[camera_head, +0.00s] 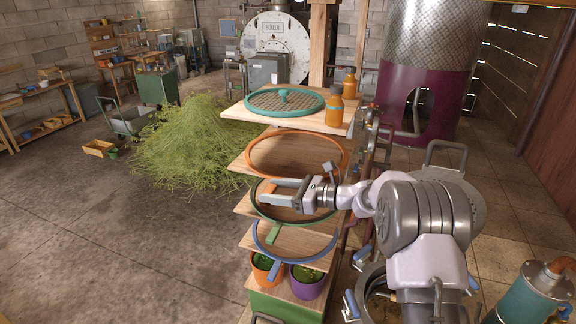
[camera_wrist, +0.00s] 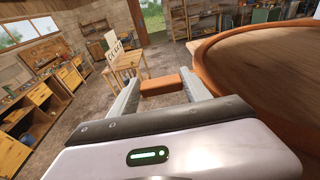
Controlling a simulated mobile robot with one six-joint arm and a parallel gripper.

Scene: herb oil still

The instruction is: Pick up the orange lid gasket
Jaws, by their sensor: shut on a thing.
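The orange lid gasket (camera_head: 297,133) is a flat ring at the second board from the top of the rack. It fills the right of the wrist view (camera_wrist: 207,63), with its orange grip tab (camera_wrist: 160,85) between my fingers. My gripper (camera_head: 264,190) reaches in from the right, in front of this board's near edge, shut on the tab. I cannot tell whether the ring is lifted off the wood.
A teal mesh disc (camera_head: 270,100) and orange bottles (camera_head: 334,108) occupy the top board. A green ring (camera_head: 262,207) and a blue ring (camera_head: 255,232) lie on boards below. Potted plants (camera_head: 306,283) stand underneath. Cut herbs (camera_head: 195,140) are heaped left; the front-left floor is clear.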

